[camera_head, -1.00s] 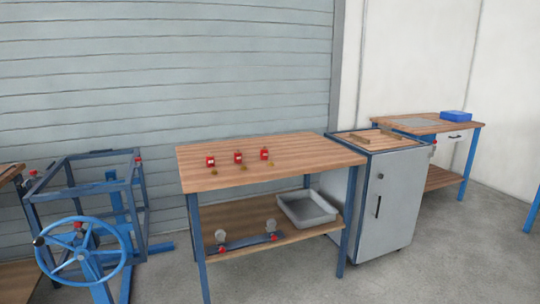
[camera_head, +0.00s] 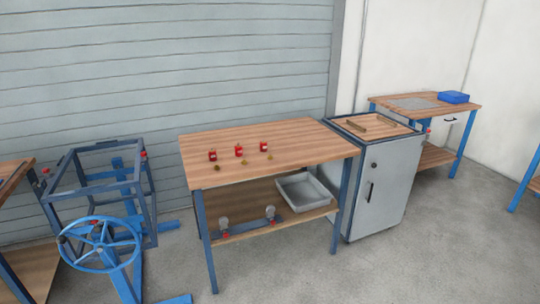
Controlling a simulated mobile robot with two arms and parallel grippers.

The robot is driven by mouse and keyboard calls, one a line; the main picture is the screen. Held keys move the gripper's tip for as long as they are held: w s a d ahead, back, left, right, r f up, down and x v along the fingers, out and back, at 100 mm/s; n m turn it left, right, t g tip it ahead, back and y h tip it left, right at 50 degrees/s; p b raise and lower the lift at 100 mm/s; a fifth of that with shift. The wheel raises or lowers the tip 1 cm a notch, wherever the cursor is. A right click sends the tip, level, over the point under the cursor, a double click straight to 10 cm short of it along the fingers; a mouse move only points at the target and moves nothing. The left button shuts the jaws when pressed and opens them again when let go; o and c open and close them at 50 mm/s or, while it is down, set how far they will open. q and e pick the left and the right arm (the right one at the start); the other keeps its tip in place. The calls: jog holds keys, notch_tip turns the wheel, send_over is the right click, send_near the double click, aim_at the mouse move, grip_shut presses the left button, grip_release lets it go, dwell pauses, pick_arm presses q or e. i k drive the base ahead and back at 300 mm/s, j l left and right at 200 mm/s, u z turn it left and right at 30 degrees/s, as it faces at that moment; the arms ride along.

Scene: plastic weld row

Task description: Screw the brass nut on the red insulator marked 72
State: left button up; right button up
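Three red insulators stand upright in a row on the wooden top of a blue-legged workbench (camera_head: 290,140): a left one (camera_head: 212,155), a middle one (camera_head: 238,150) and a right one (camera_head: 263,146). Each has a pale mark on its front, too small to read, so I cannot tell which is 72. In front of them lie small brass-coloured pieces, a left one (camera_head: 217,168), a middle one (camera_head: 243,162) and a right one (camera_head: 269,157), apart from the insulators. Neither of my grippers is in view.
The bench's lower shelf holds a grey tray (camera_head: 304,191) and a bar with round knobs (camera_head: 247,222). A grey cabinet (camera_head: 372,195) stands against the bench's right side. A blue frame with a handwheel (camera_head: 99,243) is at the left. The floor in front is clear.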

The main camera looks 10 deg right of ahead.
aim_at(262, 144)
jog(key=i+l+u, duration=0.1)
jog(key=i, duration=0.4)
jog(key=i+l, duration=0.25)
jog(key=i, duration=0.3)
jog(key=i+l+u, duration=0.15)
jog(key=i, duration=0.35)
jog(key=i+l+u, duration=0.1)
jog(key=i+l, duration=0.2)
jog(key=i, duration=0.2)
jog(key=i+l+u, duration=0.1)
jog(key=i+l, duration=0.2)
jog(key=i, duration=0.2)
